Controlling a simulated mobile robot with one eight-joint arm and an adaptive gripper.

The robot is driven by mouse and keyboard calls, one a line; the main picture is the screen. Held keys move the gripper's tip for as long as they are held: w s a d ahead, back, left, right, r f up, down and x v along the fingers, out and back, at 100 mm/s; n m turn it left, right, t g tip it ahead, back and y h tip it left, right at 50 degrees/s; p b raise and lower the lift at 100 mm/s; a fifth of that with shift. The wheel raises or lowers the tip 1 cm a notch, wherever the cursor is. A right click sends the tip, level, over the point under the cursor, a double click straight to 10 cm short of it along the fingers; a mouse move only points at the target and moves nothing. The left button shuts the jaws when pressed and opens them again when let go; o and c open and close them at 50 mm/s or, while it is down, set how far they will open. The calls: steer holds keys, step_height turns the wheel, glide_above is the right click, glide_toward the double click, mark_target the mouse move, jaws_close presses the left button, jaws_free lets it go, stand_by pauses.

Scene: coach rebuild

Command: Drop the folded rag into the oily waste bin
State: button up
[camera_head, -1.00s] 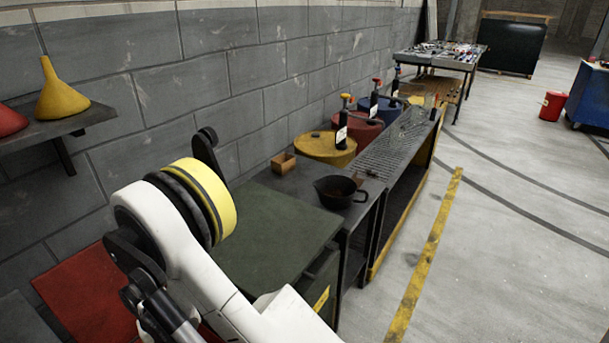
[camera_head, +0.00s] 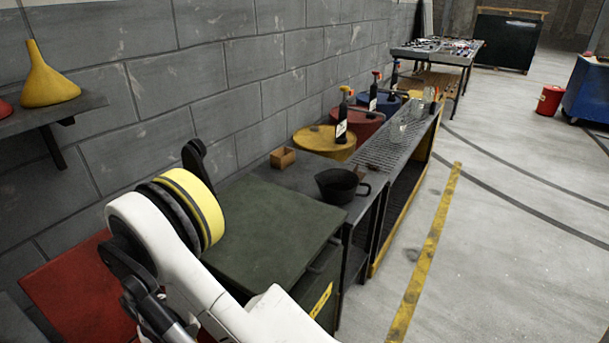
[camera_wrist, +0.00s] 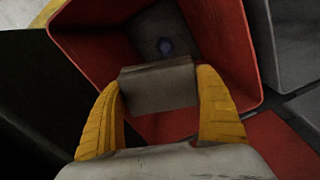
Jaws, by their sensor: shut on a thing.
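The folded rag (camera_wrist: 158,86) is a grey block in the wrist view, between the two yellow fingers of my gripper (camera_wrist: 158,100). The fingers are shut on it. It shows over the open mouth of a red-walled bin (camera_wrist: 232,52), which I take as the oily waste bin. In the head view the gripper and rag are hidden, and a red panel (camera_head: 75,290) shows at lower left beside my white arm.
A dark green cabinet (camera_head: 270,230) stands right of my arm, with a black pan (camera_head: 340,185) on the bench beyond. A wall shelf with a yellow funnel (camera_head: 47,80) is at upper left. Several drums stand along the wall.

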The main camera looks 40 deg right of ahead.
steer(key=o, duration=1)
steer(key=shift+r, duration=0.1)
step_height(320, 180, up, 12)
